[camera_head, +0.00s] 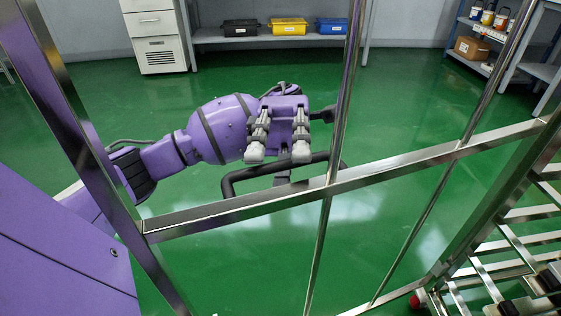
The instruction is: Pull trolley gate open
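The trolley gate (395,161) is a shiny metal frame with thin upright bars, crossing the head view in the foreground. A black bar handle (237,176) shows at its middle rail. My purple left arm comes in from the left, seen through the gate's bars. My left gripper (279,154) has its two grey fingers apart, with a clear gap between them. The fingertips are at the handle's upper edge in the picture; I cannot tell whether they touch it. No object shows between the fingers. My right gripper is not in view.
Trolley shelves of metal bars (520,213) stand at the lower right, with a red part (417,300) near the floor. At the back are a white drawer cabinet (158,36) and a shelf (220,39) with black, yellow and blue bins. The green floor (400,95) between is clear.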

